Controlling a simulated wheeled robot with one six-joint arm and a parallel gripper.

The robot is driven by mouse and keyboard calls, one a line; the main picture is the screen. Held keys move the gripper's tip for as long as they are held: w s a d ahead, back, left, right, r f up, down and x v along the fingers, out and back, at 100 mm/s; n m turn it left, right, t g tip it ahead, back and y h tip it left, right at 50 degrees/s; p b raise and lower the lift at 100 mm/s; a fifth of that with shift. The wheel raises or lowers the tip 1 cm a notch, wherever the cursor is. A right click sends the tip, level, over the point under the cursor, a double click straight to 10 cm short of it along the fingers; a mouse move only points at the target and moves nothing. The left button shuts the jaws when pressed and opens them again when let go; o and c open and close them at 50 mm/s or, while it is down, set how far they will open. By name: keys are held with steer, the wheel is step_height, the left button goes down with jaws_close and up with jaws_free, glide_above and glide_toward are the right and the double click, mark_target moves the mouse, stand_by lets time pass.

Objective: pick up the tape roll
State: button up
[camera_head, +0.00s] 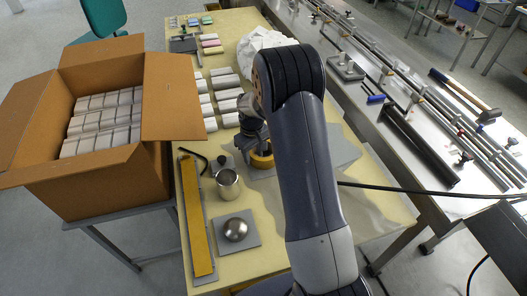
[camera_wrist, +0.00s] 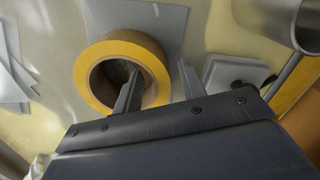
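The tape roll (camera_wrist: 97,62) is a yellow-orange ring with a brown core, lying flat on a grey sheet in the wrist view. I cannot tell how deep the fingertips reach.
A metal cup (camera_head: 228,184) stands close to the roll, and a grey knobbed block (camera_head: 222,165) is beside it. A metal dome on a grey plate (camera_head: 236,229) lies nearer. White packs (camera_head: 225,82) lie farther back. An open carton (camera_head: 103,150) is at the left.

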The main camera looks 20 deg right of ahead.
steer(key=shift+f, duration=0.85)
jaws_close()
